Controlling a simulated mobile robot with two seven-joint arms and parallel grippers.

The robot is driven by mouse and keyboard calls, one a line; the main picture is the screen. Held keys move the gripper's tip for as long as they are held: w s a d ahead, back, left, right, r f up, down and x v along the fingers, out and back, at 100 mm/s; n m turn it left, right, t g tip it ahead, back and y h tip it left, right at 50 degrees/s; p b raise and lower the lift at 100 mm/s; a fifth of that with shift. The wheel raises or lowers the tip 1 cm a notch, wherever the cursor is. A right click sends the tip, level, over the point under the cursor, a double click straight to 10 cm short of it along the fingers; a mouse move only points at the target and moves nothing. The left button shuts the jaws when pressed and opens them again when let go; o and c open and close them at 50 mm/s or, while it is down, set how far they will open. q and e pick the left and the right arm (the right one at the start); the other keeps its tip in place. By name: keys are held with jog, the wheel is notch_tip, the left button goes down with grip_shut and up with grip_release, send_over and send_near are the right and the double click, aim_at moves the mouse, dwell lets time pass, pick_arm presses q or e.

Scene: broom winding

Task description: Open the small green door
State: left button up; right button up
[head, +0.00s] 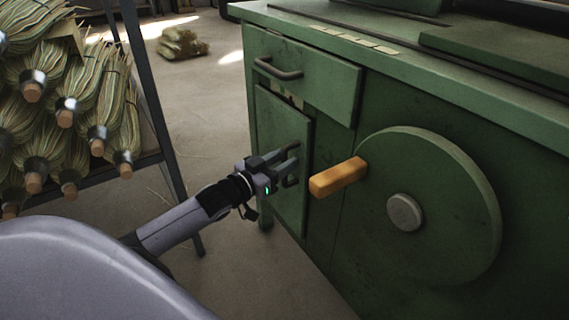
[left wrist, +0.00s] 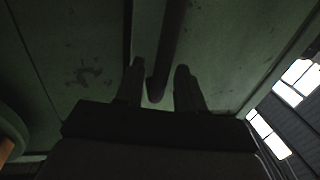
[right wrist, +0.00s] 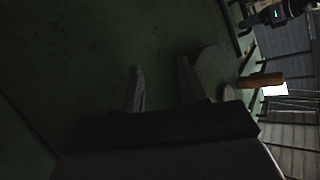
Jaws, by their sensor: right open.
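The small green door (head: 268,152) is on the front of the green cabinet, below a drawer, and looks closed. Its dark handle (head: 291,181) is partly hidden by my left gripper (head: 284,160). In the left wrist view the handle (left wrist: 171,45) lies between the two fingers of my left gripper (left wrist: 160,80), with gaps beside it; the fingers are open and not clamped on it. My right gripper is out of the head view. In the right wrist view my right gripper (right wrist: 161,82) is open and empty, facing a dark green surface.
Right of the door, a round green wheel (head: 445,185) with an orange wooden crank handle (head: 338,177) juts from the cabinet. A drawer (head: 300,75) with a bar handle is above the door. A rack of brooms (head: 70,90) stands left. Floor between is mostly clear.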

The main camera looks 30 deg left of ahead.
pick_arm(q)
jog(key=shift+w+d, duration=0.1)
jog(key=shift+w, duration=0.3)
grip_shut()
